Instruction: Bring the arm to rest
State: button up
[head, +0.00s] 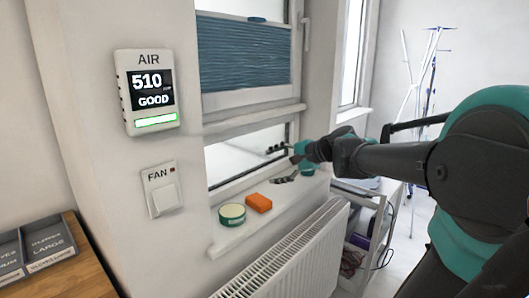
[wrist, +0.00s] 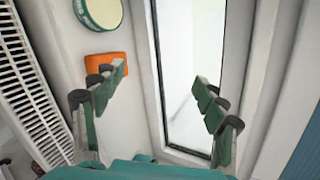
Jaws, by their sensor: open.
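My gripper (head: 289,165) is at the window in the head view, with my arm reaching in from the right. In the wrist view its two fingers (wrist: 160,97) stand wide apart with nothing between them. Behind them show the window pane and the sill. The gripper is to the right of an orange block (head: 258,203) and a round green-rimmed tin (head: 232,214) on the sill. In the wrist view, the left finger partly overlaps the orange block (wrist: 99,59), and the tin (wrist: 102,12) lies beyond it.
The windowsill (head: 222,242) runs above a white radiator (head: 285,257). An air monitor (head: 150,92) reads 510, GOOD, above a fan switch (head: 162,188). A wooden surface with labelled grey trays (head: 43,244) is at lower left. A cart (head: 368,228) and a pole stand (head: 418,85) are at right.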

jog(key=s+d+f+n+g+h, duration=0.1)
jog(key=s+d+f+n+h, duration=0.2)
jog(key=f, duration=0.6)
jog(key=s+d+f+n+g+h, duration=0.1)
jog(key=s+d+f+n+h, duration=0.2)
jog(key=s+d+f, duration=0.4)
jog(key=s+d+f+n+h, duration=0.4)
jog(key=s+f, duration=0.5)
jog(key=f, duration=0.3)
jog(key=shift+s+d+f+n+g, duration=0.4)
jog(key=shift+d+n, duration=0.2)
jog(key=shift+d, duration=0.35)
